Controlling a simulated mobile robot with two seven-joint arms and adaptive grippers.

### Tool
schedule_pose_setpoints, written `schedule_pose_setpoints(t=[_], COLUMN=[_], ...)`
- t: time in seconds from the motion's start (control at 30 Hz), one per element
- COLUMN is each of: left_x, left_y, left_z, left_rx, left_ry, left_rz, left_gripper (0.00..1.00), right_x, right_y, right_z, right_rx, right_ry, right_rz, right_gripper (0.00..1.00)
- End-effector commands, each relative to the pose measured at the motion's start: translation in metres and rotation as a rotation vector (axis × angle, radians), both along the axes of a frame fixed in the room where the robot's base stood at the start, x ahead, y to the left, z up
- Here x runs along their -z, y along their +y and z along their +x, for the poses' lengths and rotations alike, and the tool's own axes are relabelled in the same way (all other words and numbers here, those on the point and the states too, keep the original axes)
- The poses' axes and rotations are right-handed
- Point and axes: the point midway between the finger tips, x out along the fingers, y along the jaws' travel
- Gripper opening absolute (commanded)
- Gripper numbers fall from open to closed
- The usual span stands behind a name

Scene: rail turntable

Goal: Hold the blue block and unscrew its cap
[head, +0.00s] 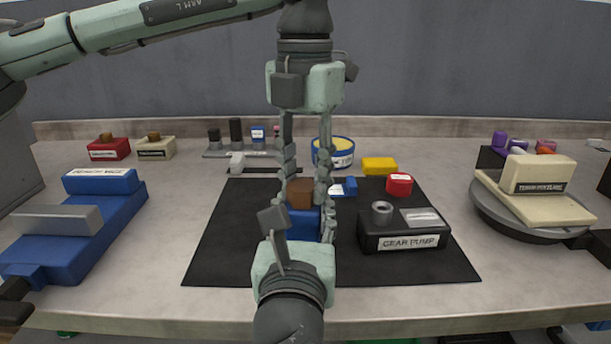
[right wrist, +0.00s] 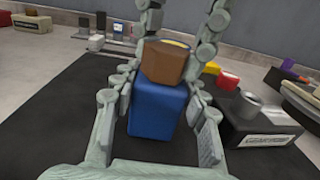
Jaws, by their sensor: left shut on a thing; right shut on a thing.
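The blue block (head: 299,223) stands on the black mat (head: 225,240), its brown cap (head: 300,190) on top. The block (right wrist: 157,108) and cap (right wrist: 165,63) show more clearly in the right wrist view; the cap looks turned relative to the block. My left gripper (head: 305,190) reaches straight down from above, shut on the cap with a finger on each side. My right gripper (head: 297,228) comes in low from the front, shut on the block's sides. It hides much of the block's front in the head view.
A gear pump (head: 404,240) sits right of the block, with a red cap (head: 399,184) behind it. A blue vise (head: 85,235) is at left; a turntable (head: 490,212) bears a cream block at right. Capped red (head: 108,150) and cream (head: 157,149) blocks stand back left. The mat's left part is clear.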

Motion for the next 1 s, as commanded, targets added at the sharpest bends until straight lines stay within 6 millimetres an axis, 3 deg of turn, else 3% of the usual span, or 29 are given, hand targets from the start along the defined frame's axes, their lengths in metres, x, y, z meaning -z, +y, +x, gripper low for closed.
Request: schedule_pose_setpoints(t=[0.23, 0.53, 0.8, 0.83, 1.0], left_x=[0.0008, 0.0010, 0.0013, 0.0014, 0.0011], left_y=[0.0004, 0.0028, 0.0029, 0.0029, 0.0029], left_z=[0.0011, 0.0018, 0.0018, 0.0018, 0.0016], left_rx=[-0.053, -0.479, -0.524, -0.523, -0.522], left_ry=[-0.002, -0.002, -0.002, -0.001, -0.001], left_rz=[0.000, 0.000, 0.000, 0.000, 0.000], left_gripper=[0.04, 0.04, 0.04, 0.35, 0.56], right_x=[-0.0002, -0.0003, -0.0003, -0.0003, -0.0003], right_y=[0.0009, 0.0009, 0.0009, 0.0009, 0.0007], right_z=[-0.0007, -0.0007, -0.0008, -0.0008, -0.0007], right_rx=[-0.003, -0.003, -0.003, -0.003, -0.002], right_ry=[-0.001, -0.001, -0.001, -0.001, -0.001], right_rz=[0.001, 0.001, 0.001, 0.001, 0.001], right_gripper=[0.00, 0.00, 0.00, 0.00, 0.00])
